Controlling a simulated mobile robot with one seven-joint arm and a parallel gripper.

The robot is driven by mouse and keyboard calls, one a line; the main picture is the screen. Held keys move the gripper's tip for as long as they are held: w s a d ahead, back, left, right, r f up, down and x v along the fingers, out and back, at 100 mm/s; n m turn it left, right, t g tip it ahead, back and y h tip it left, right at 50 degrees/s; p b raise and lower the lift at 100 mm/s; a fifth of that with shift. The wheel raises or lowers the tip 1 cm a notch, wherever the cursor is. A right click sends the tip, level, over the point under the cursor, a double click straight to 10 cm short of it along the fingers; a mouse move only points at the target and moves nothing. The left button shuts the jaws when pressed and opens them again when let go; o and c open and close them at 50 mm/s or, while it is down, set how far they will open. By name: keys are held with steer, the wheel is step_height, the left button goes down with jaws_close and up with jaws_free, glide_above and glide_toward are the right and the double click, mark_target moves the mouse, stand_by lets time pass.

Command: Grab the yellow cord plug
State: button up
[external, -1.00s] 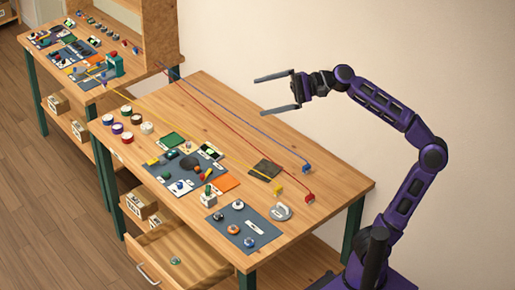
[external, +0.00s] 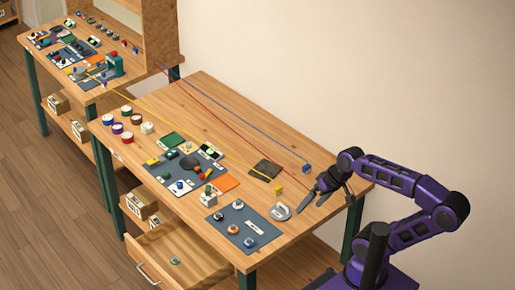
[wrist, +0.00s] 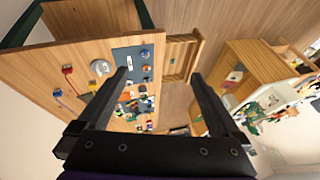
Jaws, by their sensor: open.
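The yellow plug (external: 278,189) lies on the near bench at the end of a yellow cord (external: 180,126), just behind the round grey dial (external: 280,211). My gripper (external: 310,204) is over the right end of the bench, to the right of the yellow plug and apart from it. Its fingers point down and to the left. In the wrist view my gripper (wrist: 160,80) is open with nothing held between its fingers. I cannot make out the yellow plug in the wrist view.
A blue plug (external: 307,168) lies behind my gripper. The red plug (wrist: 67,70) shows in the wrist view but is hidden in the external view. A dark pad (external: 265,170), an orange square (external: 227,182) and a dial mat (external: 242,229) are near. An open drawer (external: 178,254) juts out.

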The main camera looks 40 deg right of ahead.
steer(key=w+d+n+h, duration=0.1)
steer(key=w+d+h, duration=0.2)
steer(key=d, duration=0.4)
steer(key=shift+f+t, duration=0.4)
steer(key=shift+c, duration=1.4)
